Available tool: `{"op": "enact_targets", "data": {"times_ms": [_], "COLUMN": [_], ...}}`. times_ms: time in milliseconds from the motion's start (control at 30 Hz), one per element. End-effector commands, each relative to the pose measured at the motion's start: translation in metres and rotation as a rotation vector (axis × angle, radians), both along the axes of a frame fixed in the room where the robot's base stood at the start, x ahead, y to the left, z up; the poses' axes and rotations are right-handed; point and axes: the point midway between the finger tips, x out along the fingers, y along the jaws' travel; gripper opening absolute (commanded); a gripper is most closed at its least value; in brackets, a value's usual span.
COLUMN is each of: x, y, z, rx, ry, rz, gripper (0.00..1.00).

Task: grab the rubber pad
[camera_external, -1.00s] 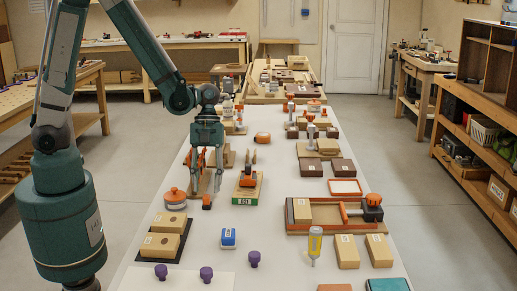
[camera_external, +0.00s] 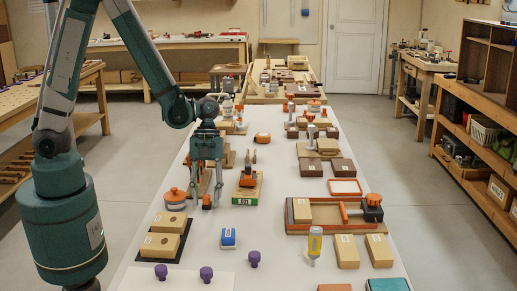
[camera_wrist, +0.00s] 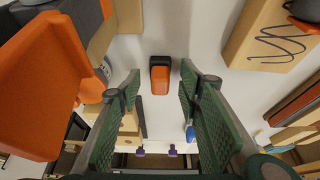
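A small orange block with a black end (camera_wrist: 159,76) lies on the white tabletop between my fingers in the wrist view; it may be the rubber pad. In the external view this orange block (camera_external: 206,201) shows small between the fingertips. My gripper (camera_external: 205,194) points down over it and is open, a finger on either side. In the wrist view my gripper (camera_wrist: 160,110) has green ribbed finger pads spread wide, with nothing between them touching. I cannot tell the exact height above the table.
A wooden block with an orange clamp (camera_external: 247,190) stands right of my gripper. A round orange-lidded pot (camera_external: 175,199) stands left. Wooden blocks (camera_external: 160,245) on a dark mat, a blue block (camera_external: 228,238) and purple knobs (camera_external: 206,273) lie nearer the camera.

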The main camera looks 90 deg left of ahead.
Motion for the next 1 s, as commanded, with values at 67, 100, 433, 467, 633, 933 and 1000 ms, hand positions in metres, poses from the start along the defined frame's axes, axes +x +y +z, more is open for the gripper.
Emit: {"op": "enact_targets", "data": {"times_ms": [67,100,433,467,633,933,1000], "x": [0.000,0.000,0.000,0.000,0.000,0.000,0.000], "y": [0.000,0.000,0.000,0.000,0.000,0.000,0.000], "z": [0.000,0.000,0.000,0.000,0.001,0.015,0.022], "rx": [0.000,0.000,0.000,0.000,0.000,0.000,0.000], "ry": [0.000,0.000,0.000,0.000,0.000,0.000,0.000], "rz": [0.000,0.000,0.000,0.000,0.000,0.000,0.000], "gripper": [0.35,0.30,0.06,0.06,0.06,0.06,0.06]}}
